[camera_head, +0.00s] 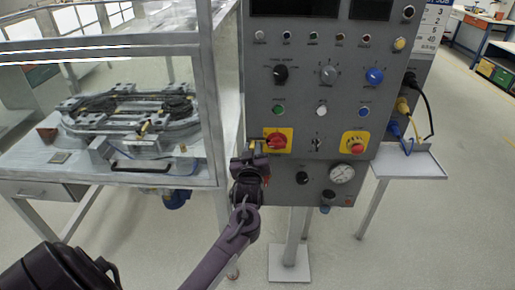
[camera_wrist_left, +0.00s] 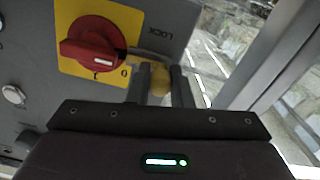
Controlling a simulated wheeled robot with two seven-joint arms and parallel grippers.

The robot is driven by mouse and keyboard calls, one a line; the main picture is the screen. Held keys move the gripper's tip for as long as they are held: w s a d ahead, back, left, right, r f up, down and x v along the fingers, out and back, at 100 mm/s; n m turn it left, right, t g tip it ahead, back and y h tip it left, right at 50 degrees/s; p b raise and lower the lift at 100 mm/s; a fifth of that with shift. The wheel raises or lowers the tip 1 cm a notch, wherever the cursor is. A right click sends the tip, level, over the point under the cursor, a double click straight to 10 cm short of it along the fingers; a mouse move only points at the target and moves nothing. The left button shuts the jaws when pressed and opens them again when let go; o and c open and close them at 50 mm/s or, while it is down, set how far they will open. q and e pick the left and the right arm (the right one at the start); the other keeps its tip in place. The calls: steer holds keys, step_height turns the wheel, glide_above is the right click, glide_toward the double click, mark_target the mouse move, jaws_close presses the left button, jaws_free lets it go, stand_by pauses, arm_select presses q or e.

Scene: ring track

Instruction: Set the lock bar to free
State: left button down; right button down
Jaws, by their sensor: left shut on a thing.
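The lock bar is a small brass-yellow piece (camera_wrist_left: 160,78) at the lower right of the red rotary switch, beside the printed word LOCK. In the wrist view it sits between the two dark fingers of my left gripper (camera_wrist_left: 160,84), which is shut on it. In the head view my left gripper (camera_head: 252,153) reaches up to the left edge of the control panel, and a yellow tip of the bar (camera_head: 252,144) shows just above it. The red rotary switch (camera_head: 277,141) on its yellow plate is just right of the gripper. The bar's far end is partly hidden by the fingers.
The grey control panel (camera_head: 320,110) carries knobs, buttons, a red emergency stop (camera_head: 356,146) and a gauge (camera_head: 342,173). A glass-framed bench with a ring track (camera_head: 135,108) stands close on the left. A small side shelf (camera_head: 412,162) is at the right.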

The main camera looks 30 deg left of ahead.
arm_select(q)
steer(key=c, duration=1.7)
jaws_free()
steer(key=shift+a, duration=0.1)
steer(key=shift+o, duration=0.7)
steer(key=shift+s+a, duration=0.1)
steer(key=shift+s, duration=0.05)
steer(key=shift+s+d, duration=0.15)
steer(key=shift+d, duration=0.05)
steer(key=b+v, duration=0.1)
steer(key=v, duration=0.6)
steer(key=shift+s, duration=0.15)
